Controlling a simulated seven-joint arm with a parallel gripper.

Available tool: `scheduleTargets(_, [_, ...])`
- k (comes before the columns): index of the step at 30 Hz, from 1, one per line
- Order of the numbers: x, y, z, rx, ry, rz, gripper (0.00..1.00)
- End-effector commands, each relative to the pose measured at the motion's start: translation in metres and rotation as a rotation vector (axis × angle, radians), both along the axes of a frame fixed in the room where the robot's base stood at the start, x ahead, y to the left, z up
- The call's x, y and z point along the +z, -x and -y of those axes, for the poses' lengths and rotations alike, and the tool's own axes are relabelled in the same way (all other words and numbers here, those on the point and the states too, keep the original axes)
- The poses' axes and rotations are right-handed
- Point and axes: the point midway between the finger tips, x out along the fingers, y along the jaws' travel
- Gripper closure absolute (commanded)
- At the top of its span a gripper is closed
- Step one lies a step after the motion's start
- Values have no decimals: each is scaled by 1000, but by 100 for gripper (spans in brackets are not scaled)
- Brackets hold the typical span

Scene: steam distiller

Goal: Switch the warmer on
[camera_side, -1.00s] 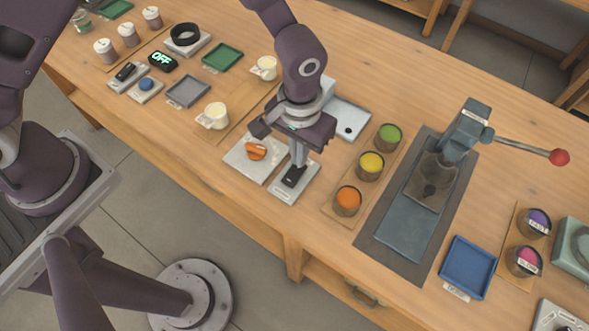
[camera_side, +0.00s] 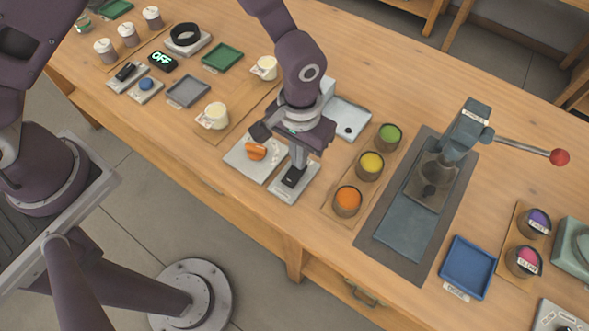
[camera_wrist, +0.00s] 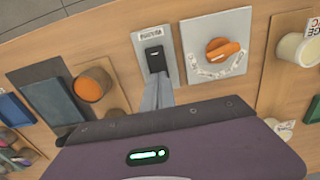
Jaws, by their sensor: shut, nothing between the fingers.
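A small pale switch plate (camera_side: 281,191) with a black rocker switch (camera_side: 292,177) lies near the front edge of the table. The plate also shows in the wrist view (camera_wrist: 143,44), with the black rocker (camera_wrist: 154,59) on it. Its label is too blurred to read surely. My gripper (camera_side: 298,165) is shut and empty, pointing down at the rocker. In the wrist view the fingertips (camera_wrist: 157,82) are at the rocker's near end; I cannot tell whether they touch it. The fingers hide part of the rocker's surroundings.
A plate with an orange knob (camera_side: 256,152) is close to the left of the switch plate. Orange (camera_side: 347,199), yellow and green cups stand to the right, before a press (camera_side: 463,132) with a red-tipped lever. A display (camera_side: 162,61) at the back left reads OFF.

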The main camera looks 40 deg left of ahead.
Motion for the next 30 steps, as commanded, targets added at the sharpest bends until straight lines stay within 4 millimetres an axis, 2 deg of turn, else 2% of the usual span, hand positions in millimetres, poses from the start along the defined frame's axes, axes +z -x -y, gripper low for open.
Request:
scheduleTargets(23, [-11,0,0,0,0,0,100])
scheduleTargets(30, [10,0,0,-1,1,2,100])
